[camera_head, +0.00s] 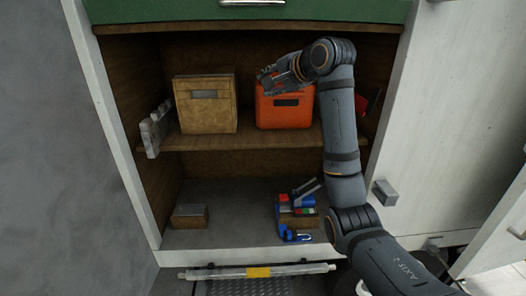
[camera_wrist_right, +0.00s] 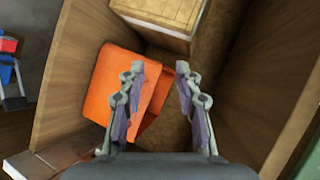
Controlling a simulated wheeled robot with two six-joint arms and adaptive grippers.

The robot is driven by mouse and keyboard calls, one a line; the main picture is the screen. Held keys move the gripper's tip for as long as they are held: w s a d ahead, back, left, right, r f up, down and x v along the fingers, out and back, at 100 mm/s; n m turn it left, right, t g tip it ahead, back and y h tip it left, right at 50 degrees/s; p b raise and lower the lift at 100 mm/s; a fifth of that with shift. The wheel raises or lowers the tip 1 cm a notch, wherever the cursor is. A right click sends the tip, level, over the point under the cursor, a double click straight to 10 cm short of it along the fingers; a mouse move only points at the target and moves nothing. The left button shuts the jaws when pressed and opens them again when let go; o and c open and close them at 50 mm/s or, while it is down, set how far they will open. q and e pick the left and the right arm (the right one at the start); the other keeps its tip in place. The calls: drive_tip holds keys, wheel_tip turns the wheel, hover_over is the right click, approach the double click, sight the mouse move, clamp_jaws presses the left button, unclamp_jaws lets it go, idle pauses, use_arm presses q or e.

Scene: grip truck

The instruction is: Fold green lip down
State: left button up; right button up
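The green lip (camera_head: 180,10) is a dark green panel with a metal handle (camera_head: 252,3), running along the top edge of the compartment in the head view and cut off above. A green strip (camera_wrist_right: 303,150) also shows at the lower right of the right wrist view. My right gripper (camera_head: 275,78) is inside the compartment below the green lip, in front of the top of an orange box (camera_head: 284,110). In the wrist view its fingers (camera_wrist_right: 160,68) are apart, with the orange box (camera_wrist_right: 115,90) behind them; I cannot tell whether they touch it. My left gripper is not in view.
A tan box (camera_head: 206,105) stands left of the orange box on the shelf (camera_head: 240,141). Tools (camera_head: 297,208) and a small box (camera_head: 189,216) are on the compartment floor. White door panels (camera_head: 455,110) flank the right side.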

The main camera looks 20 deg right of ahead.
drive_tip(key=f+h, duration=0.1)
drive_tip(key=f, duration=0.5)
drive_tip(key=w+f+n+g+h, duration=0.1)
drive_tip(key=f, duration=0.6)
drive_tip(key=a+f+g+h, duration=0.1)
drive_tip(key=f, duration=0.6)
drive_tip(key=shift+w+n+h+b, duration=0.25)
drive_tip(key=shift+n+h+b, duration=0.1)
drive_tip(key=shift+n+h, duration=0.05)
drive_tip(key=shift+s+f, duration=0.1)
drive_tip(key=shift+f, duration=0.5)
